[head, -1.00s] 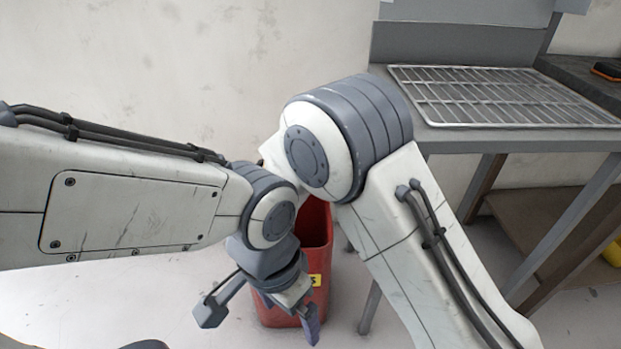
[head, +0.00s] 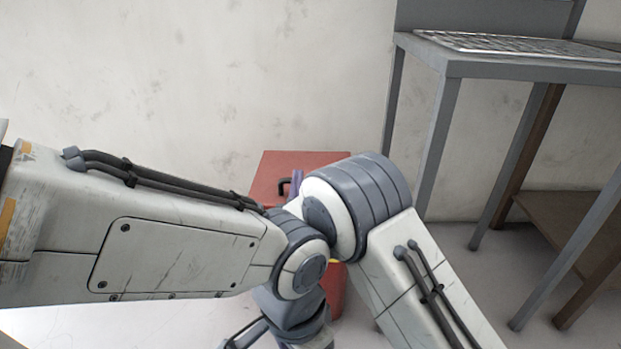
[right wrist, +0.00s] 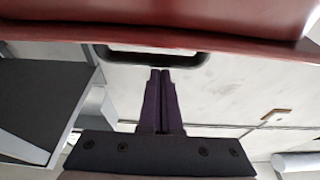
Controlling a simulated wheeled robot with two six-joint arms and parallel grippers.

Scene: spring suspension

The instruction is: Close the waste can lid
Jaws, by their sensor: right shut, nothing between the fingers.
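The red waste can (head: 335,285) stands on the floor behind my arms, which hide much of it. Its red lid (head: 318,160) shows above them; its exact tilt is unclear. A black handle (head: 283,184) sits near the lid's front edge. My right gripper (head: 297,180) shows as purple fingertips beside the handle. In the right wrist view its fingers (right wrist: 160,75) are together and empty, close to the handle (right wrist: 190,60), below the lid's red edge (right wrist: 150,35). My left gripper (head: 295,335) is low at the bottom edge, splayed open, fingertips cut off.
A grey table (head: 480,66) with a wire rack (head: 530,46) stands to the right of the can. A bare wall (head: 150,90) is behind. Floor left of the can looks clear.

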